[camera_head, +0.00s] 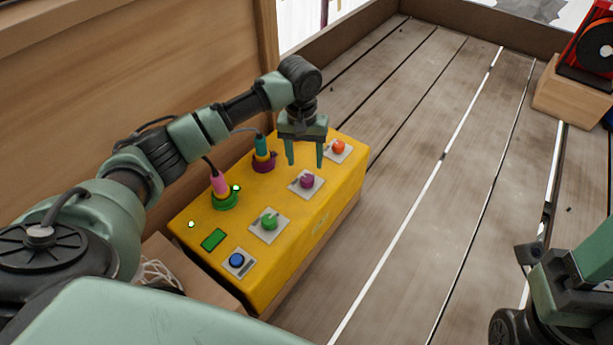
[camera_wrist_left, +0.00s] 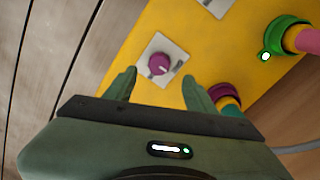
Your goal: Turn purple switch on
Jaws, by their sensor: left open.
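The purple switch (camera_head: 307,181) is a round knob on a light square plate on top of a yellow control box (camera_head: 290,237). My left gripper (camera_head: 305,163) is open, its fingers pointing down above the box, close to the purple switch. In the left wrist view the purple switch (camera_wrist_left: 158,64) lies ahead of and between the two open fingertips (camera_wrist_left: 160,88), and nothing is between the fingers. I cannot tell whether the gripper touches the knob. Part of my right arm shows at the lower right of the head view; its fingertips cannot be made out.
On the box are a green switch (camera_head: 269,222), a blue switch (camera_head: 237,260) and an orange switch (camera_head: 338,146). A pink plug (camera_head: 219,184) in a green ring and a teal plug (camera_head: 262,146) in a purple ring stand behind. Wooden crate (camera_head: 571,95) at right; plank floor between is clear.

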